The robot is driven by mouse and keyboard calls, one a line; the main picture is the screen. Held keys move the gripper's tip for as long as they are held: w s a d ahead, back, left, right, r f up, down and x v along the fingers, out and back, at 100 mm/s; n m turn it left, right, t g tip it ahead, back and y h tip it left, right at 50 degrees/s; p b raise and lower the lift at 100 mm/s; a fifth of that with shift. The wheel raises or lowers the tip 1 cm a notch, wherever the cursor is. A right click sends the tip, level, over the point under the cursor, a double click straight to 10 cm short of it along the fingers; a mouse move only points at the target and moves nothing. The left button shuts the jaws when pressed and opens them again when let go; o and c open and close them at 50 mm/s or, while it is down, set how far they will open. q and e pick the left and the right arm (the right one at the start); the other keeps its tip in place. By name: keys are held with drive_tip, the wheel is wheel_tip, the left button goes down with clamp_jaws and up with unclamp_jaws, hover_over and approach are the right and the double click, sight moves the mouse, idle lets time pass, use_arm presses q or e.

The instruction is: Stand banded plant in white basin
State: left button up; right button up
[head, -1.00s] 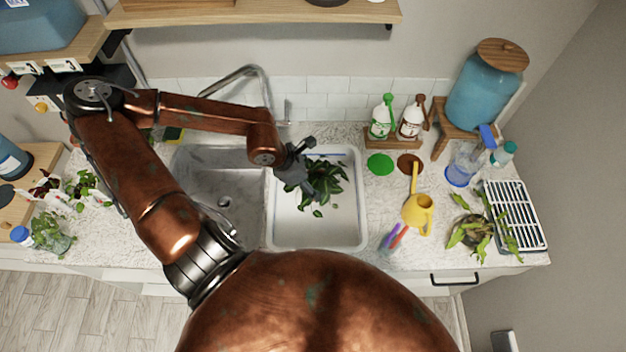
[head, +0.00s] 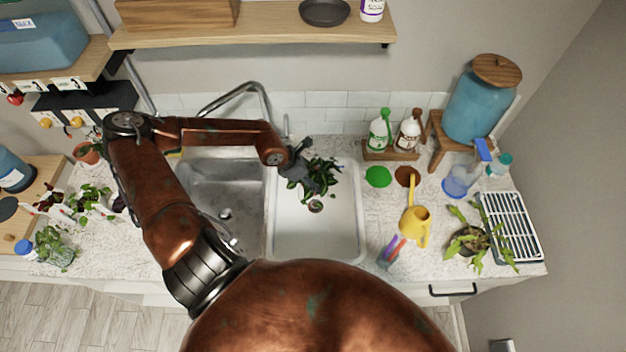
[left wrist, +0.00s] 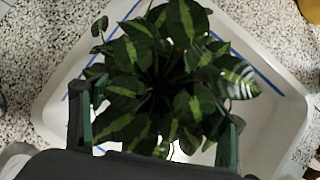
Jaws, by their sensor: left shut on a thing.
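The banded plant (head: 322,180) has dark green leaves with pale yellow-green stripes. It is over the back part of the white basin (head: 345,235), the right-hand bowl of the sink. My left gripper (head: 304,172) reaches in from the left and is shut on it. In the left wrist view the leaves of the banded plant (left wrist: 165,75) fill the middle, with a finger of my left gripper (left wrist: 155,130) on each side. The pot is hidden under the leaves there. Whether it touches the basin floor cannot be told. My right gripper is not in view.
A metal sink bowl (head: 225,190) lies left of the basin, with a faucet (head: 245,88) behind. To the right are a green disc (head: 378,176), a yellow watering can (head: 415,225), another potted plant (head: 468,240) and a rack (head: 513,225). Bottles (head: 379,132) stand behind. The basin's front is clear.

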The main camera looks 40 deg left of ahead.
sight(314, 181)
use_arm(q)
drive_tip(key=shift+w+a+f, duration=0.45)
drive_tip(key=shift+w+f, duration=0.1)
drive_tip(key=shift+f, duration=0.2)
drive_tip(key=shift+w+a+f, duration=0.15)
drive_tip(key=shift+w+f, duration=0.05)
drive_tip(key=shift+f, duration=0.15)
drive_tip(key=shift+a+f+p, duration=0.1)
drive_tip(key=shift+f+p, duration=0.25)
drive_tip(key=shift+f, duration=1.2)
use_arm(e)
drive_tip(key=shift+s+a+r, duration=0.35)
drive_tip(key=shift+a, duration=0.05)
use_arm(q)
drive_tip(key=o, duration=1.1)
drive_tip(key=shift+f, duration=0.15)
drive_tip(key=o, duration=0.5)
drive_tip(key=shift+c, duration=0.2)
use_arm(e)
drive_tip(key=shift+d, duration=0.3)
